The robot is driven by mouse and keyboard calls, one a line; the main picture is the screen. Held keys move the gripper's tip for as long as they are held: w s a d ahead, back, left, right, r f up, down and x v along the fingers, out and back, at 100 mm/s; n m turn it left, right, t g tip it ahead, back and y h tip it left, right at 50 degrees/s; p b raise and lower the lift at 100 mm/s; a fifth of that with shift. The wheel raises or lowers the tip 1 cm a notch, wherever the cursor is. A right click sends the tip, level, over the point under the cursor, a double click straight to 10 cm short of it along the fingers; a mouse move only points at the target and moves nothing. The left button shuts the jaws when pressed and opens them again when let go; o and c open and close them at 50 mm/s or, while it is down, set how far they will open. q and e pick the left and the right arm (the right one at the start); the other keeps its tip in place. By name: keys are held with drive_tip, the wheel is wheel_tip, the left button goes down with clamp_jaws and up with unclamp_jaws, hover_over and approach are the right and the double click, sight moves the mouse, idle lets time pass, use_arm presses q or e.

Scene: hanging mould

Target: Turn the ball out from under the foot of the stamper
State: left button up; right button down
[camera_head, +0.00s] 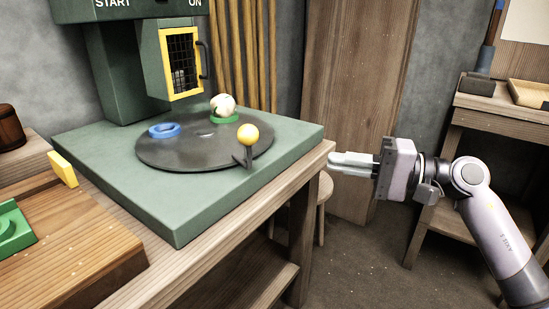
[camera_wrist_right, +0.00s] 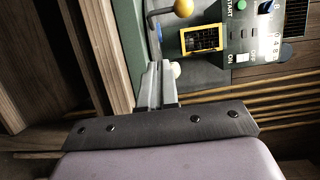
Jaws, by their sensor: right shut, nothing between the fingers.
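The stamper is a green machine; its head with a yellow-framed mesh guard (camera_head: 182,65) hangs over the back of a dark round turntable (camera_head: 190,152). A cream ball (camera_head: 223,103) sits on a green ring (camera_head: 224,117) on the turntable, right of the head as seen here. A blue ring (camera_head: 164,130) lies empty at its left. A yellow knob (camera_head: 248,134) stands on a dark handle at the turntable's front edge. My right gripper (camera_head: 335,163) is shut and empty, right of the bench corner, apart from everything. In the right wrist view the ball (camera_wrist_right: 176,69) shows partly behind the fingers.
A wooden board (camera_head: 102,240) with a green block (camera_head: 14,228) and an upright yellow piece (camera_head: 63,169) lies front left. A stool (camera_head: 325,192) stands beside the bench. Another wooden table (camera_head: 500,105) is at the right. The space around my right gripper is clear.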

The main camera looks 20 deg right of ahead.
drive_tip(key=x, duration=0.4)
drive_tip(key=s+a+x, duration=0.1)
drive_tip(key=x, duration=0.3)
drive_tip(key=s+x, duration=0.1)
drive_tip(key=x, duration=0.3)
drive_tip(key=shift+s+a, duration=0.2)
drive_tip(key=shift+a, duration=0.1)
drive_tip(key=shift+a, duration=0.15)
